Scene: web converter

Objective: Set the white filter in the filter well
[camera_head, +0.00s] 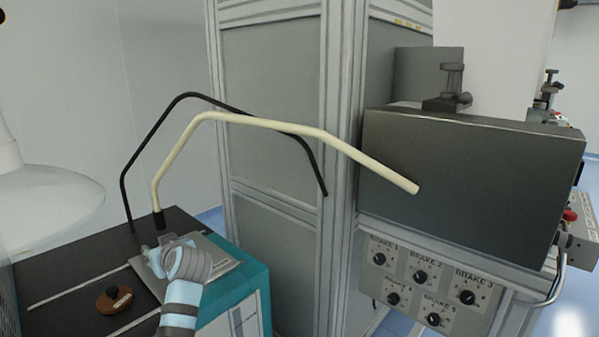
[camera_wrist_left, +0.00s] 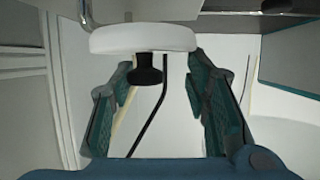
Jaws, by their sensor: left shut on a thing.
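The white filter (camera_wrist_left: 125,38) is a white disc with a black knob (camera_wrist_left: 145,68), in the left wrist view. My left gripper (camera_wrist_left: 160,75) is shut on it, with its teal-padded fingers on either side of the knob. In the head view my left gripper (camera_head: 168,256) is over a grey plate (camera_head: 222,262) on the black-topped, teal-sided machine (camera_head: 250,297). The filter cannot be made out there, and the arm covers part of the plate. I cannot make out the filter well. My right gripper is not in view.
A cream bent tube (camera_head: 270,127) and a black bent tube (camera_head: 145,143) arch above the machine. A brown disc with a black knob (camera_head: 114,300) lies on the black top, left of my arm. A control panel (camera_head: 430,285) with several knobs stands at right.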

